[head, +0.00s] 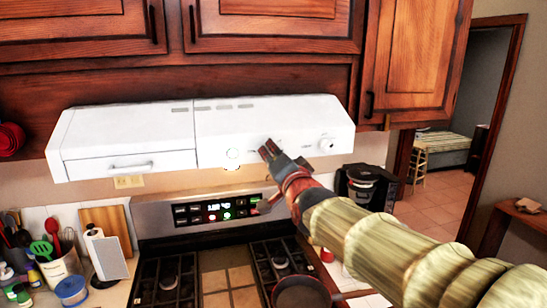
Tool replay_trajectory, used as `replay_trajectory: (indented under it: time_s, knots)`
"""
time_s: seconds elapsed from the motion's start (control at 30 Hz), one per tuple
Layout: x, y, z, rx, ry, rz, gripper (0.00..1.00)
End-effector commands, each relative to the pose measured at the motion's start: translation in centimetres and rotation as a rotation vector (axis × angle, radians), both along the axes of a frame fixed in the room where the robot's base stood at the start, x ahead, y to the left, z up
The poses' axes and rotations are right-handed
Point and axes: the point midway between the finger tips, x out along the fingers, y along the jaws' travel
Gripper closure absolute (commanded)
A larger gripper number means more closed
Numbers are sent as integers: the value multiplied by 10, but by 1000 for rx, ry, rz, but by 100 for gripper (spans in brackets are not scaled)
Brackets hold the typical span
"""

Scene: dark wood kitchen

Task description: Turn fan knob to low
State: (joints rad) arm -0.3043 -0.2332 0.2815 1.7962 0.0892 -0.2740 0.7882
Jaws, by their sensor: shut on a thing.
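The white range hood (110,128) hangs under the wood cabinets, above the stove. Its front has a round knob (232,154) left of my gripper and another round knob (326,145) to the right, with small printed marks between them. My gripper (266,150) reaches up from the lower right to the hood's front panel, between these two knobs. Its dark fingers are shut on what seems to be the fan knob, which they hide. The knob's setting cannot be read.
Below are the stove's lit control panel (218,209) and a dark pan (301,294) on the right burners. A coffee maker (365,186) stands right of the stove. Utensils in a crock (60,254) and bottles crowd the left counter. A doorway opens at the far right.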

Motion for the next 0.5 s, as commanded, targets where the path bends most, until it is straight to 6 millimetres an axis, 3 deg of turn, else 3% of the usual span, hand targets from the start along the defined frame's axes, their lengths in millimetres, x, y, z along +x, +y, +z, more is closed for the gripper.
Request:
replay_trajectory:
  time_s: [0.1, 0.13, 0.5]
  knots:
    - [0, 0, 0, -1, 0, 0, 100]
    - [0, 0, 0, -1, 0, 0, 75]
    - [0, 0, 0, -1, 0, 0, 57]
